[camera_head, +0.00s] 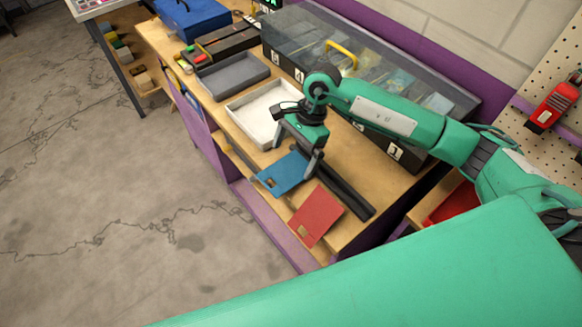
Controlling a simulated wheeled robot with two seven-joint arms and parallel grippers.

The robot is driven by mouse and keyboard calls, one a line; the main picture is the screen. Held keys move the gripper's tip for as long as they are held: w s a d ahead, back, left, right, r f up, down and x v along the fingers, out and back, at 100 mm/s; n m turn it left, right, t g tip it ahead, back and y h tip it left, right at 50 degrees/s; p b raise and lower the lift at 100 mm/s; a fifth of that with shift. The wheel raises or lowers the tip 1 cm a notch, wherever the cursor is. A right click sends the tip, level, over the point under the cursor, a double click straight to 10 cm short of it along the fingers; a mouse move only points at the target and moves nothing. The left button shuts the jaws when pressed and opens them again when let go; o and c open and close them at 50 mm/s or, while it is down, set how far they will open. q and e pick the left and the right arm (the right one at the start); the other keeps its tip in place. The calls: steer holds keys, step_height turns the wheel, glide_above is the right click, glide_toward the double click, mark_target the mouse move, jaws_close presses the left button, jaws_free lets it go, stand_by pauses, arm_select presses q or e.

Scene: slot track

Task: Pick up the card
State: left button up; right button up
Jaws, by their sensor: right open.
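A blue card (283,176) with a small gold patch lies near the front edge of the wooden bench (345,236). A red card (314,220) with a similar patch lies to its lower right and reaches the bench edge. My right gripper (297,153) is open, its fingers pointing down over the far end of the blue card. One finger overlaps the card's right corner; I cannot tell whether it touches. A dark slotted track (348,192) runs beside the cards. My left gripper is not in view.
A white tray (237,112) and a grey tray (226,75) lie behind the gripper. A clear-lidded case (300,34) with numbered compartments lines the back. A red bin (450,204) is at right. Open floor (110,215) lies left.

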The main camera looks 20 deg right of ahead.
mark_target(286, 172)
steer(key=shift+s+a+f+p, duration=0.1)
steer(key=shift+a+f+p, duration=0.1)
steer(key=shift+p, duration=0.1)
steer(key=p+x, duration=0.2)
steer(key=x, duration=0.2)
steer(key=shift+f, duration=0.35)
steer(key=c, duration=0.9)
steer(key=shift+c, duration=0.2)
steer(key=shift+r, duration=0.15)
